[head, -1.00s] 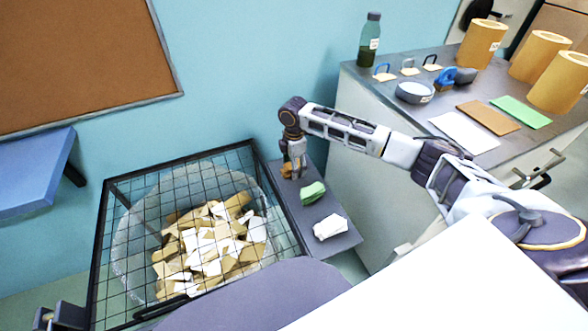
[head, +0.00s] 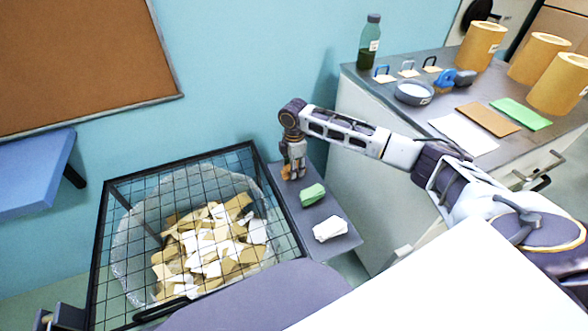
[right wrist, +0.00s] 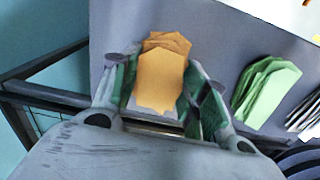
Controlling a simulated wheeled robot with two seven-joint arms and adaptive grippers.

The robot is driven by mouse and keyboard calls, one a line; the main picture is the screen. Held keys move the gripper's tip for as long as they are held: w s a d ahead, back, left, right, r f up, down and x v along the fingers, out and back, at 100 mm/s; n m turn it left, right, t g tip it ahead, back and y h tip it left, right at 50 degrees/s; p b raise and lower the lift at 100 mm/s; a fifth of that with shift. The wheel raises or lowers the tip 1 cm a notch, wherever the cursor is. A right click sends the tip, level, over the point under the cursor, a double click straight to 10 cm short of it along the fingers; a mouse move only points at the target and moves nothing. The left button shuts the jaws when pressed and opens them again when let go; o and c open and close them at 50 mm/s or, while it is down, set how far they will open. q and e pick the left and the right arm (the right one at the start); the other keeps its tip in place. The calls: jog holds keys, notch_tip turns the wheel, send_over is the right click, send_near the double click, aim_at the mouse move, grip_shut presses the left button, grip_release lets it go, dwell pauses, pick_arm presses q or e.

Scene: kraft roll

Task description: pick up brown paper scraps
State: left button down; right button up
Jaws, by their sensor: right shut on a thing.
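The brown paper scraps (head: 287,171) lie at the far end of a narrow grey shelf, partly hidden by my right gripper (head: 294,172). In the right wrist view the brown paper scraps (right wrist: 162,75) show as an orange-brown stack between the two fingers of the right gripper (right wrist: 160,88). The fingers are shut on the stack, one on each side. It is still low at the shelf; I cannot tell whether it touches the surface. My left gripper is not clearly in view.
Green scraps (head: 312,195) and white scraps (head: 330,228) lie nearer on the grey shelf (head: 343,244). A black wire basket (head: 249,146) with a clear liner full of brown and white scraps stands to the left. A counter (head: 352,76) with rolls and a bottle stands right.

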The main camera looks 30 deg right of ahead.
jog(key=shift+r, duration=0.15)
